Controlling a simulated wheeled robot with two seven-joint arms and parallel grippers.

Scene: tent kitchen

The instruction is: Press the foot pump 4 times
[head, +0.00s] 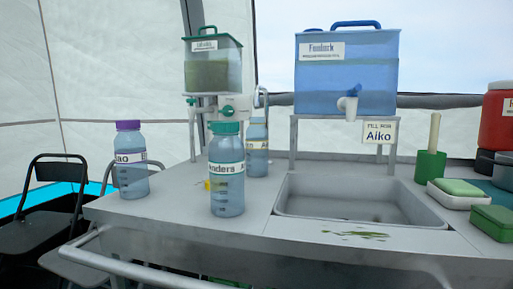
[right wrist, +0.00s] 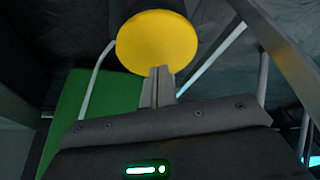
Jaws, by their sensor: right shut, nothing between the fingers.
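A round yellow pad (right wrist: 157,41), which looks like the foot pump's press surface, shows at the top middle of the right wrist view. A dark body shows behind it. My right gripper (right wrist: 160,72) is shut and empty, with its fingertips at the pad's lower edge in the picture. I cannot tell whether they touch it. The pump does not show in the head view, and neither gripper shows there.
In the right wrist view a green panel (right wrist: 78,105) lies left of the pad, with pale metal legs around. In the head view the counter (head: 165,205) carries a sink (head: 355,203), bottles (head: 227,175), a blue water tank (head: 345,80) and a green-lidded dispenser (head: 212,70).

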